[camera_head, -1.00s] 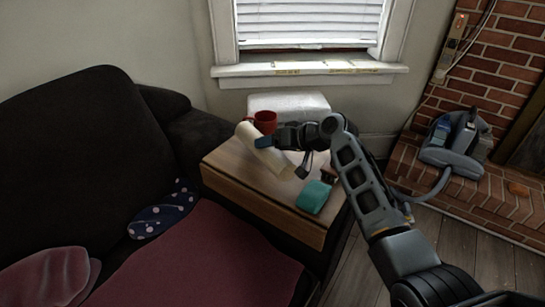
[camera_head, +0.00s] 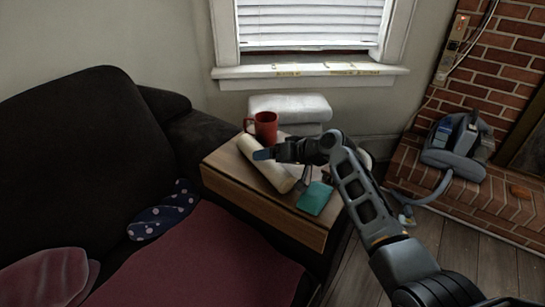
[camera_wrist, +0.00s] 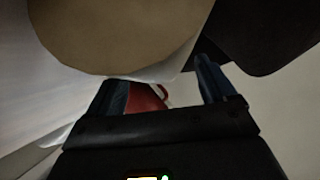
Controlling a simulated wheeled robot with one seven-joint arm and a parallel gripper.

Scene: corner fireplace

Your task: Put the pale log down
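The pale log (camera_head: 262,168) lies slantwise on the wooden side table (camera_head: 222,179), its lower end toward the teal item. My gripper (camera_head: 262,155) is over the log's upper part, and its blue fingertip overlaps the log in the head view. Whether it touches is unclear. In the wrist view, a large round tan log face (camera_wrist: 115,30) fills the top. The two fingers of my gripper (camera_wrist: 160,88) are spread apart there, with no log clearly between them. The red mug (camera_head: 265,125) stands behind the log and shows between the fingers (camera_wrist: 145,98).
A teal flat item (camera_head: 315,199) lies on the table's right front. White folded cloth (camera_head: 290,106) is behind the mug. A dark sofa (camera_head: 85,160) borders the table on the left. A grey vacuum-like device (camera_head: 458,148) sits on the brick hearth (camera_head: 475,193).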

